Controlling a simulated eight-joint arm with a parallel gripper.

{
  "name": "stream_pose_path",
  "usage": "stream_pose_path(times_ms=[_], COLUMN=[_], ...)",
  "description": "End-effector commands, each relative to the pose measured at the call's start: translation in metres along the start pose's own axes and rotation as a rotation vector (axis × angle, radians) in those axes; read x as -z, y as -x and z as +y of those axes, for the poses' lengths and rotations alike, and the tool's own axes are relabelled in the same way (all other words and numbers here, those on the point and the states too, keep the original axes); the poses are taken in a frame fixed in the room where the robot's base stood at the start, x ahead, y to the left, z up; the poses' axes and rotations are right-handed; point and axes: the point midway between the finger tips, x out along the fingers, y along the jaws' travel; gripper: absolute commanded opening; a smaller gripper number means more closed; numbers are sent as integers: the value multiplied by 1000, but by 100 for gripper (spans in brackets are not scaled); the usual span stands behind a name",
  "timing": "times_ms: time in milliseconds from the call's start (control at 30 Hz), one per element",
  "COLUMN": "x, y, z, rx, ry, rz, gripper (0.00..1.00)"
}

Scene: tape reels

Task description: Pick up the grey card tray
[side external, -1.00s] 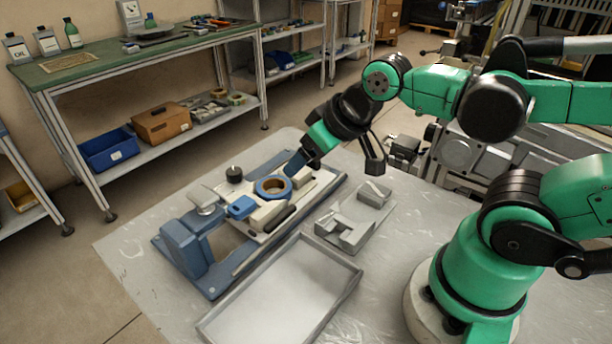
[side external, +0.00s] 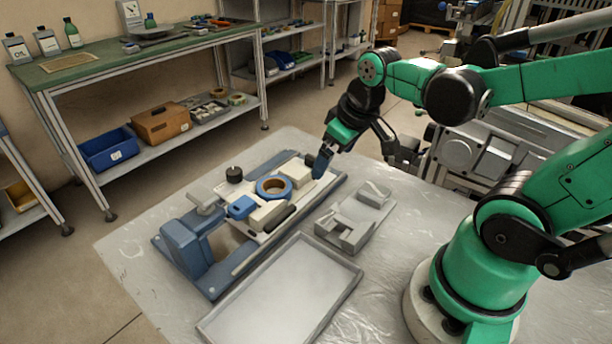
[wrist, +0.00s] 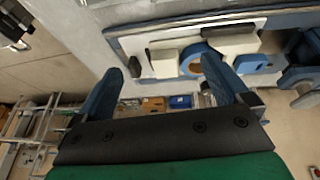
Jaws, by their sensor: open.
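A small light-grey tray (side external: 336,238) with raised blocks and slots lies on the table, right of the blue fixture in the side view. A larger shallow grey tray (side external: 352,287) with a low rim lies empty in front of it. I cannot tell which one is the card tray. My gripper (side external: 320,168) is above the far right end of the fixture, behind the small tray and apart from both trays. Its blue fingers (wrist: 163,68) are spread with nothing between them in the wrist view. Neither tray is clearly seen there.
The blue fixture (side external: 182,250) carries a blue ring reel (side external: 273,188), pale blocks and a black knob (side external: 234,174). The reel also shows in the wrist view (wrist: 193,60). A green bench (side external: 110,60) stands behind at left. The table's near left is clear.

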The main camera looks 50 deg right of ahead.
Motion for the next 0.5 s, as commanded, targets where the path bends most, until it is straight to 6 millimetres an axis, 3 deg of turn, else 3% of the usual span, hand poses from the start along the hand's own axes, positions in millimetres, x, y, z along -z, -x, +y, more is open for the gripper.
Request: stream_pose_path(times_ms=[33,200,333,500], x=[-7,-38,-54,-62], y=[-7,-26,-33,-38], z=[18,57,72,76], rx=[-8,27,65,84], ry=[-12,-15,-16,-14], rz=[-68,-259,-339,-368], gripper=[95,95,95,95])
